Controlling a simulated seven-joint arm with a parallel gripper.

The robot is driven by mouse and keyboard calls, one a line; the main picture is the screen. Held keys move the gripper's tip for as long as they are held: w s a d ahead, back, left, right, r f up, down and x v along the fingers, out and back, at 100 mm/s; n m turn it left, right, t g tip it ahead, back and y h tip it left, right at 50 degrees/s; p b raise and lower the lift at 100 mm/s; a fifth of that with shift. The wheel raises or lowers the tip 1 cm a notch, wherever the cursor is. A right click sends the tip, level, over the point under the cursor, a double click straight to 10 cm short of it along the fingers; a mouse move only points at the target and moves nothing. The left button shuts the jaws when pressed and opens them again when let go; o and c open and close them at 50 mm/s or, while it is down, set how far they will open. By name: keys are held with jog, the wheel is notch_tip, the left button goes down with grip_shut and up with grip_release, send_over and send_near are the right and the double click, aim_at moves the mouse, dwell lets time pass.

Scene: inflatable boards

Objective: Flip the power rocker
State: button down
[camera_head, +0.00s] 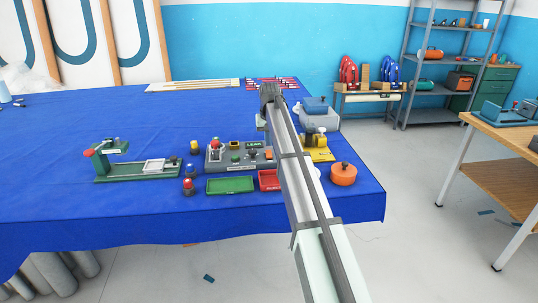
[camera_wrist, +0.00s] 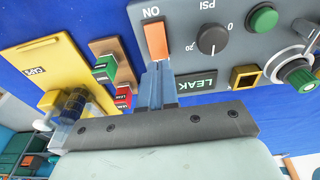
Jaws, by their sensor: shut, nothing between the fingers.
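The power rocker is an orange rectangular switch (camera_wrist: 157,40) beside the word ON on a grey control panel (camera_wrist: 184,20). The panel looks upside down in the wrist view. The rocker also shows in the head view (camera_head: 268,154), at the right end of the grey control box (camera_head: 222,163). My gripper (camera_wrist: 155,68) is shut and empty. Its fingertips are at the rocker's lower edge in the wrist view; I cannot tell whether they touch it. In the head view my arm covers part of the area right of the box.
The panel also bears a PSI dial (camera_wrist: 212,39), a green button (camera_wrist: 262,18) and a LEAK label (camera_wrist: 196,83). A green tray (camera_head: 230,185) and a red tray (camera_head: 268,180) lie in front. An orange round container (camera_head: 343,174) stands right. The blue table is clear at far left.

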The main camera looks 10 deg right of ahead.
aim_at(268, 151)
jog(key=shift+r, duration=2.15)
